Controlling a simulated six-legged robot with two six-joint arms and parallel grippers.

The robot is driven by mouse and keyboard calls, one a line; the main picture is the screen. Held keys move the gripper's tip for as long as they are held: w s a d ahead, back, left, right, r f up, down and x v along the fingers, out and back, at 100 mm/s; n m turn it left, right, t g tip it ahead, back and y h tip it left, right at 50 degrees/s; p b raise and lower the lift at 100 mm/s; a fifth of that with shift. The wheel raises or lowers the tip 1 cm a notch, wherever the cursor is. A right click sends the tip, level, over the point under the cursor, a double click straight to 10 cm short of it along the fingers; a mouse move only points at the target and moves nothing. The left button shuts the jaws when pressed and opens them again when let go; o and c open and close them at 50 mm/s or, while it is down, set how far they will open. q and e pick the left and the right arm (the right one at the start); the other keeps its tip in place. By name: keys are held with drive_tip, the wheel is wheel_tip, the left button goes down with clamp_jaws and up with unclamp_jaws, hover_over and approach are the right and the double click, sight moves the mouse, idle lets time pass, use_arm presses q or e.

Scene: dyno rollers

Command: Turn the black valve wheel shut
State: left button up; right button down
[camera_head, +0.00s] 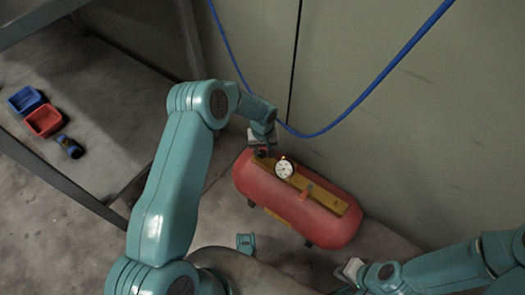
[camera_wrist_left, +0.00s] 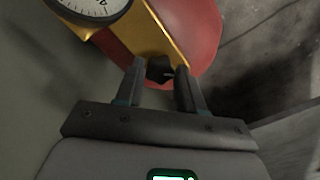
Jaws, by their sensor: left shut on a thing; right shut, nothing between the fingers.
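A red tank (camera_head: 318,222) lies on the floor by the wall, with a yellow strip (camera_head: 327,197) along its top. The black valve wheel (camera_wrist_left: 158,68) shows as a small dark piece on the end of the strip in the left wrist view. My left gripper (camera_head: 261,151) is at the tank's left end. How far the wheel is turned cannot be told. My right gripper (camera_head: 351,269) is shut and empty, low at the right, apart from the tank.
A round white gauge (camera_head: 284,169) stands on the strip close to my left gripper, and an orange part (camera_head: 305,192) sits farther along. A blue hose (camera_head: 352,107) hangs on the wall. Blue (camera_head: 25,99) and red (camera_head: 43,120) bins rest on a grey shelf at left.

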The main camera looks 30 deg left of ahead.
use_arm(q)
drive_tip(key=m, duration=0.2)
drive_tip(key=shift+m+b, duration=0.3)
drive_tip(key=shift+m, duration=0.1)
drive_tip(key=m, duration=0.3)
drive_tip(key=shift+m+b, duration=0.3)
drive_tip(key=m, duration=1.3)
drive_tip(key=shift+m, duration=0.3)
drive_tip(key=m, duration=0.6)
drive_tip(key=shift+m, duration=0.4)
drive_tip(key=o, duration=1)
